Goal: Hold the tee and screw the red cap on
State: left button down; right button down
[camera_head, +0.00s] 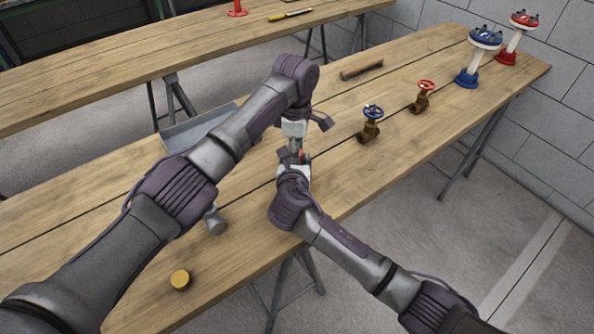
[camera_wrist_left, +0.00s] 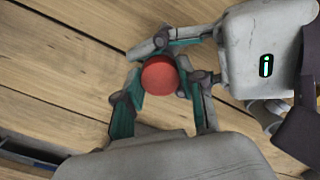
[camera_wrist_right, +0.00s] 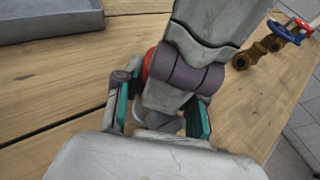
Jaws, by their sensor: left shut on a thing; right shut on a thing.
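The red cap (camera_wrist_left: 158,76) sits between the fingers of my left gripper (camera_wrist_left: 157,88), which is shut on it. Only a sliver of the cap (camera_head: 303,156) shows in the head view. My left gripper (camera_head: 296,152) comes down from above, close over my right gripper (camera_head: 297,167). In the right wrist view my right gripper (camera_wrist_right: 160,112) is shut around a pale grey piece, apparently the tee (camera_wrist_right: 141,108). It is mostly hidden behind the left gripper's fingers. I cannot tell how far the cap sits on the tee.
A grey tray (camera_head: 190,128) lies behind my left arm. A grey fitting (camera_head: 215,222) and a yellow cap (camera_head: 180,280) are at the front left. A blue-wheeled valve (camera_head: 370,125), a red-wheeled valve (camera_head: 421,98) and a brown bar (camera_head: 361,69) lie to the right.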

pick_arm(q)
jog(key=m, duration=0.3)
jog(key=shift+w, duration=0.1)
pick_arm(e)
jog(key=shift+a, duration=0.1)
pick_arm(q)
jog(key=c, duration=0.7)
grip_release()
jog(key=shift+r, duration=0.1)
jog(key=shift+r, duration=2.15)
jog(key=shift+c, duration=0.2)
